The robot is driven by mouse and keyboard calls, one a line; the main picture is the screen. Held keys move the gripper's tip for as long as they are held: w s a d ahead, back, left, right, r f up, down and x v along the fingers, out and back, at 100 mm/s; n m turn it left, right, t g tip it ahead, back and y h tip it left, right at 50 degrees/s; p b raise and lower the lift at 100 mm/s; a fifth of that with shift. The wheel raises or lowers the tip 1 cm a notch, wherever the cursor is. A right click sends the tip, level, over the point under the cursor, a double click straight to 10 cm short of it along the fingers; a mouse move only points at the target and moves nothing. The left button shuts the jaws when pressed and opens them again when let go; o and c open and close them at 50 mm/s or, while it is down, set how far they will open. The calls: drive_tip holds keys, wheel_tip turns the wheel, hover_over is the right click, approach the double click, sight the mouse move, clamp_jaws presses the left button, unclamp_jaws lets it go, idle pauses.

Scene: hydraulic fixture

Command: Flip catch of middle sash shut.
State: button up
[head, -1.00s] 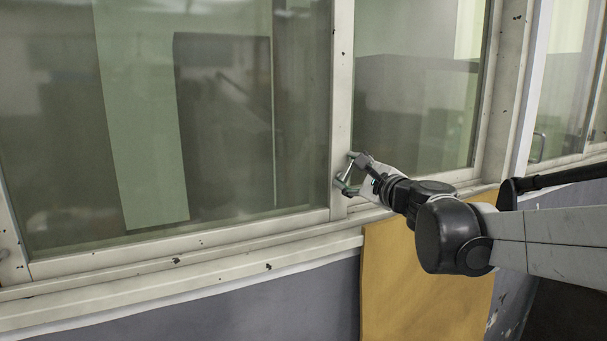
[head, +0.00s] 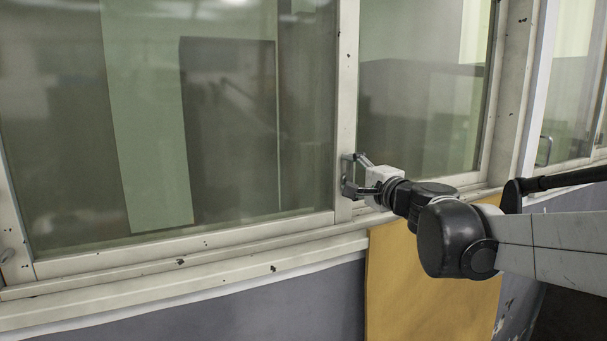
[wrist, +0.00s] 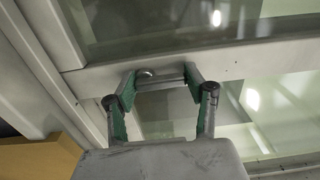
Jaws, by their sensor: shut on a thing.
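The large sliding sash (head: 346,110) has a pale, chipped frame around grey-green glass. Its right upright meets another glazed pane. My gripper (head: 348,175) is at the lower part of this upright, its two fingers one above the other. In the wrist view my gripper (wrist: 160,82) has its fingers apart, with the catch (wrist: 162,84), a grey metal bar with a small rounded end, spanning between them. The jaws are shut on the catch. In the head view the catch is mostly hidden by the fingers, and its exact angle cannot be told.
A pale sill (head: 180,265) runs below the sash. A yellow panel (head: 430,275) hangs under it by my arm.

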idle(0.3)
drive_tip(key=o, duration=1.2)
drive_tip(key=shift+c, duration=0.2)
drive_tip(key=shift+s, duration=0.15)
drive_tip(key=v, duration=1.1)
drive_tip(key=shift+s+d, duration=0.2)
drive_tip(key=shift+s, duration=0.15)
drive_tip(key=s+a+f+n+g+b, duration=0.1)
drive_tip(key=s+a+f+n+g, duration=0.3)
drive_tip(key=f, duration=0.3)
drive_tip(key=s+a+f+n+g+b, duration=0.1)
drive_tip(key=s+a+f+n+g, duration=0.15)
drive_tip(key=s+f+n, duration=0.4)
drive_tip(key=s+d+f+n+g+h+b, duration=0.1)
drive_tip(key=s+d+f+h, duration=0.1)
drive_tip(key=s+f, duration=0.3)
drive_tip(key=s+d+f+n+g+h+b, duration=0.1)
drive_tip(key=s+f, duration=0.4)
drive_tip(key=f, duration=0.5)
drive_tip(key=d+n+g+h, duration=0.1)
drive_tip(key=d+h, duration=0.1)
drive_tip(key=shift+s+f+h+b, duration=0.25)
drive_tip(key=shift+f+h+b, duration=0.1)
drive_tip(key=shift+h+b, duration=0.05)
